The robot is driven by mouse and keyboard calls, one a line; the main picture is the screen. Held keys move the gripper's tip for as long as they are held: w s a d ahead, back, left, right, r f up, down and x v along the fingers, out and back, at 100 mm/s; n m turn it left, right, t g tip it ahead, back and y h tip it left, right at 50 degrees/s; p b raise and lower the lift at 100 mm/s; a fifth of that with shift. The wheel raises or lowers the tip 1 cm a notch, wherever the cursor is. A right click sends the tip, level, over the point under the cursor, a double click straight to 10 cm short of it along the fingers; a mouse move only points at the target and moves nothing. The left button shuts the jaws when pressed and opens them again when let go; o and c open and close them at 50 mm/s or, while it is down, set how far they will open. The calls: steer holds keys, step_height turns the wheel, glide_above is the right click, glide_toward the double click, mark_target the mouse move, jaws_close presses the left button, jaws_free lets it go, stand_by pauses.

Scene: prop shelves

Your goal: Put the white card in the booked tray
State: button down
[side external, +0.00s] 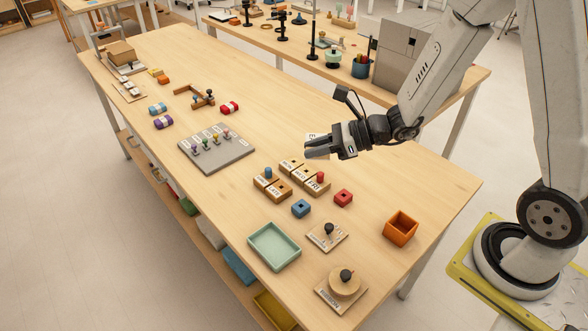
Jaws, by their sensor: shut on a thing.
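My gripper (312,151) is above the table, beyond the labelled wooden blocks. It is shut on what looks like a white card (311,136), whose edge shows just above the fingers with dark marks too small to read. The rest of the card is hidden by the fingers. Wooden blocks with white labels (290,167) stand below the gripper; one bears a blue peg (268,172) and another a red peg (320,177). A pale green tray (274,262) lies near the front edge. I cannot read which holder is marked booked.
A grey board with several coloured pegs (235,157) lies left of the blocks. The table's right middle is clear.

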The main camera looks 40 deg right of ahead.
steer(key=s+a+f+n+g+y, duration=0.2)
steer(key=s+a+f+n+g, duration=0.1)
steer(key=s, duration=0.5)
steer(key=s+a+f+n+g+y, duration=0.1)
steer(key=s+a+f+n+g, duration=0.3)
steer(key=s, duration=0.4)
steer(key=shift+s+a+n+g+y, duration=0.2)
steer(key=shift+n+g+y, duration=0.2)
steer(key=shift+n+g, duration=0.65)
steer(key=shift+w+f, duration=0.1)
steer(key=shift+f, duration=0.05)
steer(key=w+a+f, duration=0.1)
steer(key=w+f, duration=0.1)
steer(key=w, duration=0.1)
steer(key=w+a+f, duration=0.2)
steer(key=w+f, duration=0.1)
steer(key=w, duration=0.1)
steer(key=w+a+f, duration=0.1)
steer(key=w+f, duration=0.2)
steer(key=w, duration=0.1)
steer(key=shift+w+a, duration=0.25)
steer(key=shift+a, duration=0.05)
steer(key=shift+w+a+f, duration=0.15)
steer(key=shift+w+f, duration=0.3)
steer(key=shift+f, duration=0.15)
steer(key=shift+w+a+f, duration=0.1)
steer(key=shift+w+f, duration=0.15)
steer(key=shift+f, duration=1.6)
